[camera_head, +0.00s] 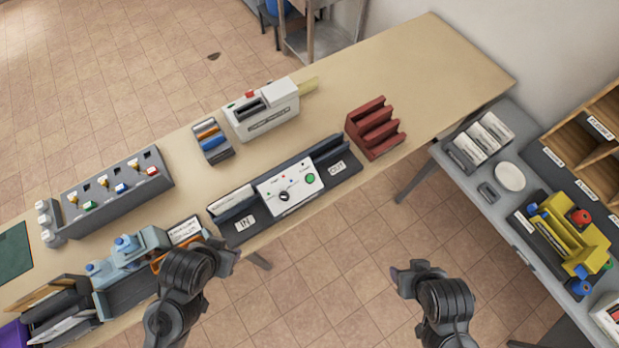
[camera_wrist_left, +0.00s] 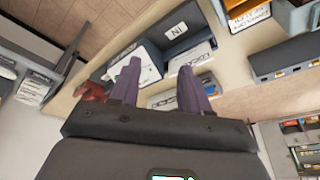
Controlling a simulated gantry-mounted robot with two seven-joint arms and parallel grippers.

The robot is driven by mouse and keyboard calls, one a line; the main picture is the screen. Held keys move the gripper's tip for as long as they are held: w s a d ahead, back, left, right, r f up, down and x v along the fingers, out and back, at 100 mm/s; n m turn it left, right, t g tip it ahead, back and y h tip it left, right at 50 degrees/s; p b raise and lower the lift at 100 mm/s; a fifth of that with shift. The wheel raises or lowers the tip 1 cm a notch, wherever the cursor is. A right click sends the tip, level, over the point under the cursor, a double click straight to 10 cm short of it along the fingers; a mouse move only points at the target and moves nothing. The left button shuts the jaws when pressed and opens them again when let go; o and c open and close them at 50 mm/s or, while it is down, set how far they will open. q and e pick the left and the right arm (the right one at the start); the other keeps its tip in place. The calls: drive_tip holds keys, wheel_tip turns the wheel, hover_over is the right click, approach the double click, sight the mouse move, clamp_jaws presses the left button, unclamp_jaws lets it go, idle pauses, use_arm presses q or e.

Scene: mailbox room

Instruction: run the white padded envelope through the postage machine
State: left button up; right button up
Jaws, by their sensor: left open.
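The postage machine (camera_head: 290,187) is a long dark grooved unit with a white control panel, dial and green button. Its IN label (camera_head: 244,223) is on the left and its OUT label (camera_head: 336,167) on the right. A pale flat item (camera_head: 232,198), perhaps the white padded envelope, stands in the slot on the IN side. My left gripper (camera_head: 229,254) is at the table's front edge, just below the IN end. In the left wrist view its two fingers (camera_wrist_left: 158,88) are apart with nothing clearly held. My right gripper (camera_head: 405,274) is over the floor; its jaws are unclear.
A blue-grey holder (camera_head: 133,262) and a rack of envelopes (camera_head: 62,318) are at left. The table's far right is clear. A grey side table (camera_head: 475,185) stands at right.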

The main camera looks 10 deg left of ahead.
use_arm(q)
drive_tip(key=shift+c, duration=0.4)
clamp_jaws()
idle(1.5)
